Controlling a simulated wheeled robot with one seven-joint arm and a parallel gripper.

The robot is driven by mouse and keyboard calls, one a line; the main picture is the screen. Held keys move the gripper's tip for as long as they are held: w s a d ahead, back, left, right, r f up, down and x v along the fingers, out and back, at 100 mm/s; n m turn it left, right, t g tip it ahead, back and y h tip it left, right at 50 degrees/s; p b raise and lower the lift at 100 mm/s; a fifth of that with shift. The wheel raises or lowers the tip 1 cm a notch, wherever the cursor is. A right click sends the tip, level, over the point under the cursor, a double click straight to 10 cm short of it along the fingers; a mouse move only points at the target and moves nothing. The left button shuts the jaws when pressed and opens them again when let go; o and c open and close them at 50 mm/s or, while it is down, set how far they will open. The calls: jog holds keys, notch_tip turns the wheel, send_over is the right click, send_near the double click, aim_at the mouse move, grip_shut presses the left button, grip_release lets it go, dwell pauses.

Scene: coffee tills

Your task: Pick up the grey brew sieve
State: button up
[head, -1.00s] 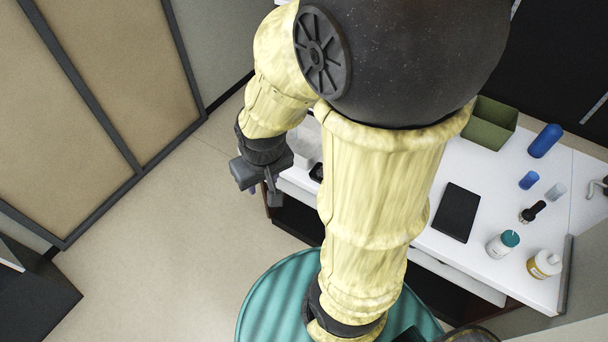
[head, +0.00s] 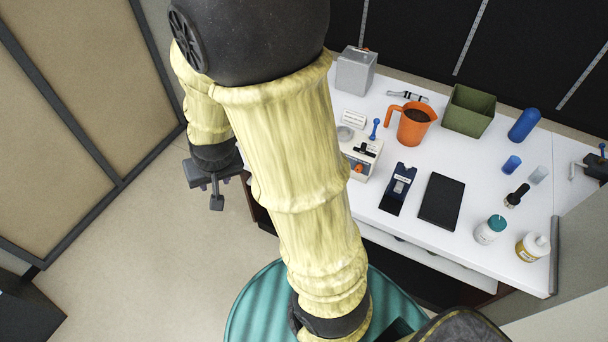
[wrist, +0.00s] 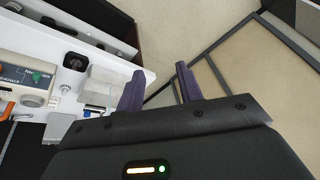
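I cannot single out the grey brew sieve for certain. A small grey round piece (head: 344,133) at the left of the counter, by the white machine, may be it; it is too small to tell. My gripper (head: 215,192) hangs over the floor, left of the counter, apart from everything. In the wrist view my gripper (wrist: 160,82) has its two purple fingers spread, with only floor between them. My arm hides part of the counter's left side in the head view.
The white counter (head: 405,230) holds a white machine (head: 360,160), an orange jug (head: 410,122), a grey box (head: 356,72), a green bin (head: 468,110), a black pad (head: 441,201), blue cylinders and bottles. A teal round surface (head: 260,305) lies below my arm.

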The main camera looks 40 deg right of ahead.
jog(key=w+d+f+m+t+h+b, duration=0.1)
jog(key=w+d+f+m+h+b, duration=0.3)
jog(key=f, duration=0.4)
jog(key=w+d+f+m+t+h+b, duration=0.1)
jog(key=w+d+f+m+h+b, duration=0.2)
jog(key=w+f, duration=0.5)
jog(key=s+d+f+m+g+h+b, duration=0.5)
jog(key=s+d+f+m+h+b, duration=0.1)
jog(key=h, duration=0.5)
notch_tip(320, 180, down, 3)
jog(key=s+m+b, duration=0.1)
jog(key=b, duration=0.1)
jog(key=shift+d+f+m+b, duration=0.15)
jog(key=shift+d+m+b, duration=0.05)
jog(key=shift+m+b, duration=0.15)
jog(key=shift+d, duration=0.1)
jog(key=d, duration=0.4)
jog(key=d+p, duration=0.1)
jog(key=d, duration=0.7)
jog(key=shift+w+p, duration=0.25)
jog(key=shift+p, duration=0.1)
jog(key=shift+d, duration=0.1)
